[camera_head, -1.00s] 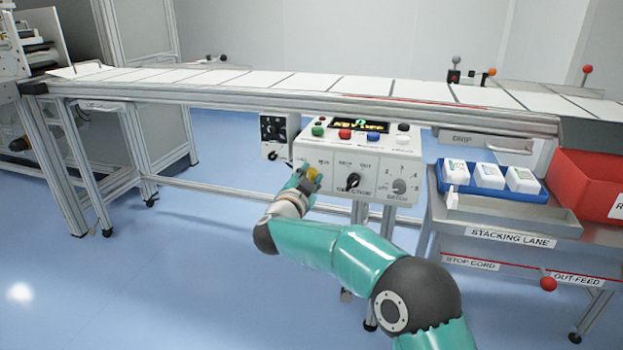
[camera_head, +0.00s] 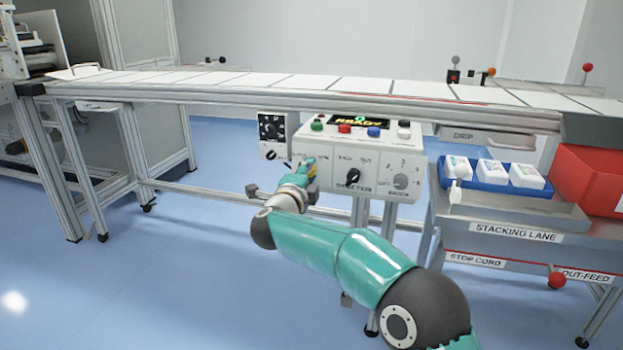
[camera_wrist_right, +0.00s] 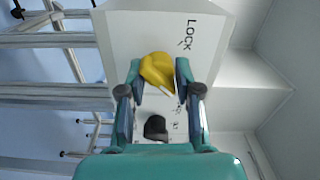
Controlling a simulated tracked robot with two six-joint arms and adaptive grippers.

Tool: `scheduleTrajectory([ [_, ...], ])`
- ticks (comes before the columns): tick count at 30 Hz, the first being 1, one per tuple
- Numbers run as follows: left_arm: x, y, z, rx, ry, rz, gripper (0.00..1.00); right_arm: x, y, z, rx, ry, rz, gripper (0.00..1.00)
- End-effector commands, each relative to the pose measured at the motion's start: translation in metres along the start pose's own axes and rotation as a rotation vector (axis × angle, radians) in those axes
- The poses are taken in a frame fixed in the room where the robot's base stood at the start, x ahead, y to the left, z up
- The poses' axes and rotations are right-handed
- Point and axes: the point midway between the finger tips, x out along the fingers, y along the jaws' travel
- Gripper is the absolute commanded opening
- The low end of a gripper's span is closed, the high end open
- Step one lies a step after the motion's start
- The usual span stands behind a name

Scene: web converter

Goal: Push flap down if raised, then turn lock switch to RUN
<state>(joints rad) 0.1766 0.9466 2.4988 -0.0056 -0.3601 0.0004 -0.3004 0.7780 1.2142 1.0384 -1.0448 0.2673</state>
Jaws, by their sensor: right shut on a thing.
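The yellow lock switch (camera_wrist_right: 158,70) sits beside the printed LOCK label on the white control box (camera_head: 330,180). My right gripper (camera_wrist_right: 157,78) is shut on this knob, a finger on each side, in the right wrist view. In the head view my right gripper (camera_head: 304,170) is at the left part of the box front and hides most of the lock switch. The display (camera_head: 362,121) on top of the box shows yellow text that seems to read READY. I cannot make out a flap. My left gripper is not in view.
A black DIRECTION knob (camera_head: 352,175) and a grey selector (camera_head: 401,182) are right of my gripper. A smaller box (camera_head: 272,130) hangs to the left. The conveyor (camera_head: 240,82) runs above; a blue tray (camera_head: 487,176) and red bin (camera_head: 592,180) stand right.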

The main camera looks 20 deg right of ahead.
Motion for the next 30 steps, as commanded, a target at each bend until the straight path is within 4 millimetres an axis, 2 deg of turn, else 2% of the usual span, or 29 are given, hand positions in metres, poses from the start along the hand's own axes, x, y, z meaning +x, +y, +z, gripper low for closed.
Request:
scheduleTrajectory([
  [1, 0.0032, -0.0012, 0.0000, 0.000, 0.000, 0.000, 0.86, 0.0004, 0.0084, -0.0002, 0.020, 0.003, 0.013, 0.00],
  [9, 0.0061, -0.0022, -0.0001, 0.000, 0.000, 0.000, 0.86, 0.0009, 0.0080, -0.0006, 0.088, 0.004, 0.014, 0.00],
  [21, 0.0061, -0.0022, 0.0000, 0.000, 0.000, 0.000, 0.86, 0.0012, 0.0083, -0.0004, 0.094, 0.004, 0.015, 0.00],
  [22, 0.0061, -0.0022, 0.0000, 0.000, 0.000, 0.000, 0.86, 0.0012, 0.0083, -0.0005, 0.094, 0.004, 0.015, 0.36],
  [26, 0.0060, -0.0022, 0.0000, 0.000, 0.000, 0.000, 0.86, 0.0011, 0.0076, -0.0003, 0.093, 0.003, 0.013, 0.57],
  [30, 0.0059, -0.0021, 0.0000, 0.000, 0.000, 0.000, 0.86, 0.0008, 0.0052, -0.0003, 0.094, 0.003, 0.010, 0.57],
])
